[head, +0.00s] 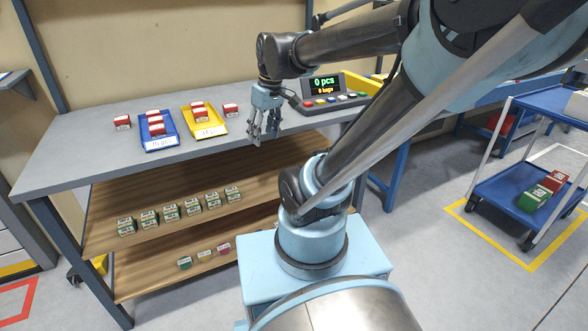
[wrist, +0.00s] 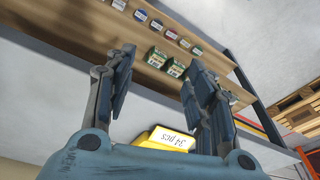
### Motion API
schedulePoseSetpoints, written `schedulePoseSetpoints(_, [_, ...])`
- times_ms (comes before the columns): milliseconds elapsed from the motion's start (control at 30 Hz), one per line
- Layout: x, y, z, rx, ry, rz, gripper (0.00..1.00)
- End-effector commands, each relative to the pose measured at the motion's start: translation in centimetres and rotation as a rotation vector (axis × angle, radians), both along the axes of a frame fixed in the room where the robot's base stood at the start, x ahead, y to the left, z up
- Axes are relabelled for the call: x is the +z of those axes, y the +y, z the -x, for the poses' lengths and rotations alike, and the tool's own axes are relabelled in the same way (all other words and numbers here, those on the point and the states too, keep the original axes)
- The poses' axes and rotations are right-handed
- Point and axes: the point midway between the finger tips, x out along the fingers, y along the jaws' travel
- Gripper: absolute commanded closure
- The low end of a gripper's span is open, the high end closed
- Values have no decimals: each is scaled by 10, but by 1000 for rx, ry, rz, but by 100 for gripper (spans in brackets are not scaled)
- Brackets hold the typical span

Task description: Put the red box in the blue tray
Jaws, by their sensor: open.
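The blue tray (head: 161,144) sits on the grey bench top at the left and holds several red boxes (head: 156,129). One loose red box (head: 122,123) stands on the bench left of the blue tray. Another loose red box (head: 230,110) stands right of the yellow tray. My gripper (head: 264,136) hangs fingers-down above the bench near its front edge, right of that second box and apart from it. In the wrist view my gripper (wrist: 160,80) is open with nothing between its fingers. No red box on the bench top shows clearly there.
A yellow tray (head: 211,131) with red boxes stands right beside the blue tray. A counter panel (head: 324,88) with buttons stands behind my gripper. A blue cart (head: 510,199) carries boxes at the right.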

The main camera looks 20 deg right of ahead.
Motion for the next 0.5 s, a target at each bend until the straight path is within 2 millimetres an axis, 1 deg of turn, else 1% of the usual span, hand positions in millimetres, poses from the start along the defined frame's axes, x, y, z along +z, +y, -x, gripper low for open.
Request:
schedulePoseSetpoints(33, [-12, -12, 13, -68, 0, 6, 50])
schedulePoseSetpoints(200, [-49, -45, 49, -302, 0, 26, 50])
schedulePoseSetpoints(333, [-73, -62, 70, -440, -2, 37, 50])
schedulePoseSetpoints(400, [-82, -68, 78, -492, -4, 40, 50])
schedulePoseSetpoints(500, [-89, -73, 84, -538, -5, 44, 50])
